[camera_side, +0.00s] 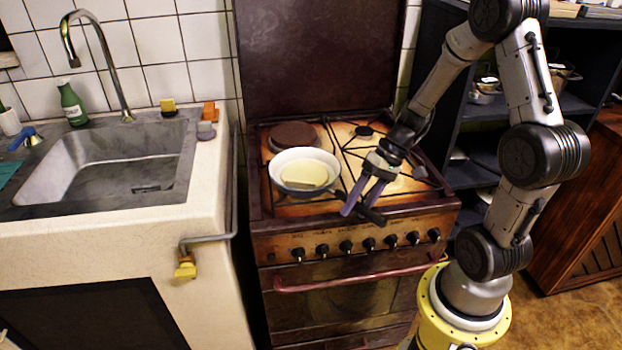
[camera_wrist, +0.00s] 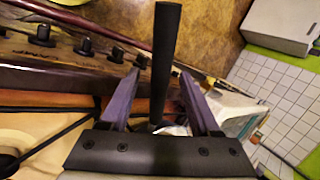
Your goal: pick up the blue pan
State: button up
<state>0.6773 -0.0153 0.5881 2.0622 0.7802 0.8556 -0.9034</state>
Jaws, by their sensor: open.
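The pan (camera_side: 293,187), white inside with a blue-grey outer wall, sits on the front left of the cooker top. Something pale yellow lies in it. Its black handle (camera_side: 371,216) points toward the cooker's front right edge. My gripper (camera_side: 357,209) is open above the front of the cooker, with its purple fingers pointing down around the handle. In the wrist view the handle (camera_wrist: 165,60) runs between the two fingers of my gripper (camera_wrist: 158,76), with a gap on each side. The pan's bowl is mostly hidden in that view.
A brown round plate (camera_side: 293,135) is on the back left burner. Black grates (camera_side: 352,150) cover the cooker top, and knobs (camera_side: 346,246) line its front. A sink (camera_side: 110,165) stands to the left and a dark shelf (camera_side: 470,175) to the right.

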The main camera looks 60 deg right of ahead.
jog(key=shift+w+a+f, duration=0.1)
jog(key=shift+a+f, duration=0.05)
jog(key=shift+f, duration=0.1)
grip_shut()
jog(key=shift+r, duration=0.1)
dwell(1.2)
